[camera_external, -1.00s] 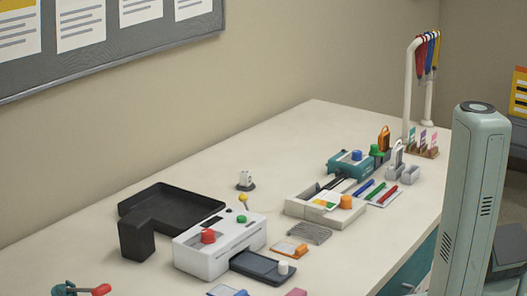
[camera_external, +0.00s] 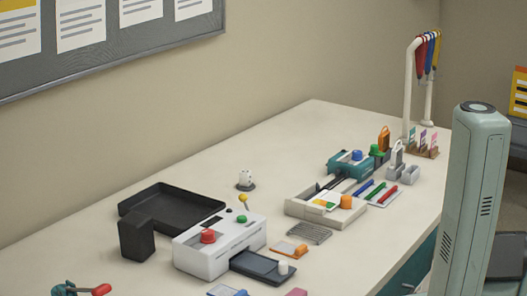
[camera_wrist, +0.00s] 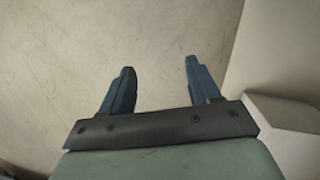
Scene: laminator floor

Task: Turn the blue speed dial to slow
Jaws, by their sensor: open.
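A blue knob (camera_external: 357,155) stands on a small teal unit (camera_external: 340,167) at the far part of the bench, in the external view. A second blue knob (camera_external: 241,293) shows at the bottom edge, partly cut off. I cannot tell from the picture which one is the speed dial, and no dial marks are readable. My gripper (camera_wrist: 160,66) shows only in the wrist view, with its two blue fingers apart and nothing between them. It faces a bare pale surface, and no dial is in that view.
A white machine (camera_external: 194,259) with a red knob (camera_external: 208,236) stands near a black tray (camera_external: 140,205). A beige unit (camera_external: 297,208) with an orange knob (camera_external: 346,202), pens and holders crowd the bench's right side. The bench (camera_external: 255,150) is clear along the back.

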